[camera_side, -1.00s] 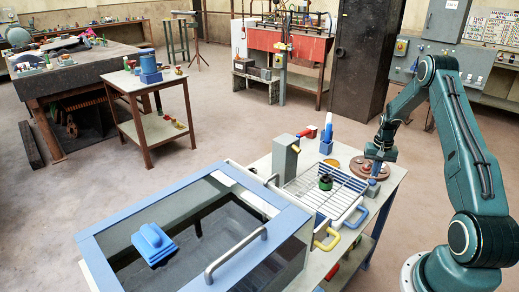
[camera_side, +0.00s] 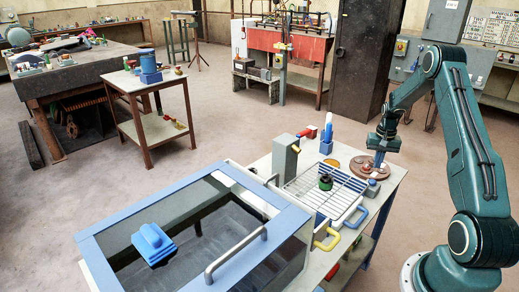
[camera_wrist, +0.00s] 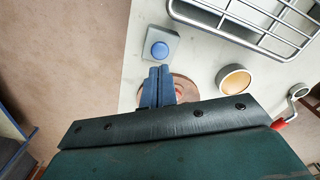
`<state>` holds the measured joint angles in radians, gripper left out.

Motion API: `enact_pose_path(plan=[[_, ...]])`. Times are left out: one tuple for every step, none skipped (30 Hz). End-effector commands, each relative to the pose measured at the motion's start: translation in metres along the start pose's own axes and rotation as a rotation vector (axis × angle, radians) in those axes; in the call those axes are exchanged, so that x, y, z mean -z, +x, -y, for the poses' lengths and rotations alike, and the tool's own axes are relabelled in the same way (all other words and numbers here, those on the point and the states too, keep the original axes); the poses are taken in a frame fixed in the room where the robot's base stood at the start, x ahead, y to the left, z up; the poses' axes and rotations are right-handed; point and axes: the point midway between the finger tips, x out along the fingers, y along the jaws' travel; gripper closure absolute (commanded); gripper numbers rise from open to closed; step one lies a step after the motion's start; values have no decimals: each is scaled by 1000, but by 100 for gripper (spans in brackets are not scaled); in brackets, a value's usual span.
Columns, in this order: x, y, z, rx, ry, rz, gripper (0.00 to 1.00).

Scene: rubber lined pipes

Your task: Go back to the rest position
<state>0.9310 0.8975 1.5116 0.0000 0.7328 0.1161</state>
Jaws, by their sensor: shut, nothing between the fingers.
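My gripper (camera_side: 378,160) is shut and empty. In the side view it points down above the round reddish-brown disc (camera_side: 362,168) at the far right end of the bench. In the wrist view its two blue fingers (camera_wrist: 157,84) are together, and they cover part of the same disc (camera_wrist: 184,91). I cannot tell the exact gap between the fingertips and the disc.
A grey block with a blue button (camera_wrist: 160,49) sits near the bench edge. A glass-topped tank (camera_side: 112,222) stands front left. Open floor lies behind the bench.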

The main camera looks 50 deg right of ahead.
Motion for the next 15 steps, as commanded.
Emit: enact_pose_path(plan=[[0, 0, 0, 0, 0, 0, 100], [0, 0, 0, 0, 0, 0, 100], [0, 0, 0, 0, -1, -1, 100], [0, -1, 1, 0, -2, -1, 100], [0, -2, 2, 0, -4, -2, 100], [-1, -5, 4, 1, -7, -4, 100], [-2, -7, 5, 1, -11, -6, 100], [-2, -10, 7, 1, -15, -8, 100], [-4, -14, 11, 2, -23, -12, 100], [-5, -19, 14, 2, -30, -16, 100], [-6, -24, 18, 3, -38, -19, 100], [-8, -31, 23, 4, -50, -26, 100], [-11, -37, 27, 4, -60, -30, 100], [-13, -44, 32, 5, -71, -36, 100], [-17, -53, 39, 7, -87, -43, 100]])
